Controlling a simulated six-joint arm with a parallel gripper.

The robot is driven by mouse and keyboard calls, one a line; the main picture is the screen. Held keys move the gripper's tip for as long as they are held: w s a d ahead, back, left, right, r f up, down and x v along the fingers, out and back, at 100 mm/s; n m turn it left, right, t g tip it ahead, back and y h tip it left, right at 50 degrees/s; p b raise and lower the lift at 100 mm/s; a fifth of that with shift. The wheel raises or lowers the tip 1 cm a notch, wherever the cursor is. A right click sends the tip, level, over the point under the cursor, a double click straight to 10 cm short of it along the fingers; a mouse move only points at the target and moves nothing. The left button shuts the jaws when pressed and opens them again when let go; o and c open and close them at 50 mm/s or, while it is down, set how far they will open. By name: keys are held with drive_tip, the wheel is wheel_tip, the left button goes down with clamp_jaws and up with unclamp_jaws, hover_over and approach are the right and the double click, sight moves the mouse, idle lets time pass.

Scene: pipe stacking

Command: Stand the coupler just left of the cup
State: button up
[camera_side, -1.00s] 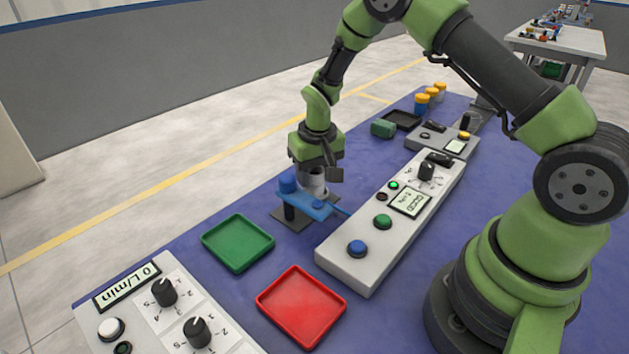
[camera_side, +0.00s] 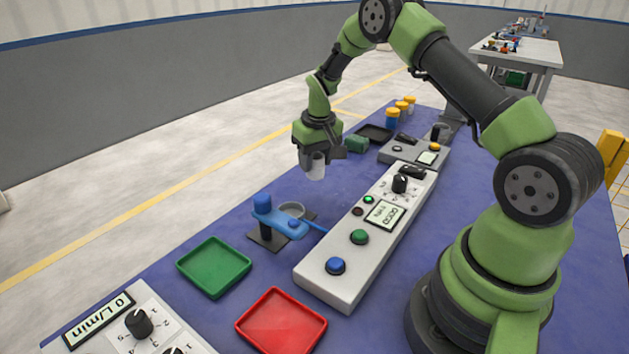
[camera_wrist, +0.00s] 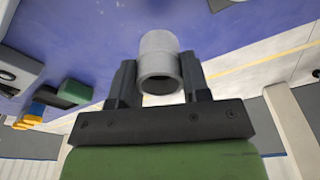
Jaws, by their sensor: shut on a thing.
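The coupler (camera_side: 314,167) is a short light-grey pipe piece. My gripper (camera_side: 318,152) is shut on it and holds it roughly upright in the air above the blue mat. The wrist view shows the coupler (camera_wrist: 159,50) between my two fingers (camera_wrist: 160,82), its open end facing the camera. I cannot surely tell which thing is the cup. A small dark cylinder with a grey top (camera_side: 441,132) stands at the back right and may be it.
A long control panel (camera_side: 365,240) lies to the right. Green (camera_side: 213,267) and red (camera_side: 280,321) trays lie in front. A green block (camera_side: 355,144) and yellow-capped bottles (camera_side: 392,118) stand behind.

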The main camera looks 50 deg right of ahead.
sight(315, 178)
drive_tip(key=shift+f, duration=2.5)
drive_tip(key=shift+f, duration=0.1)
drive_tip(key=o, duration=0.9)
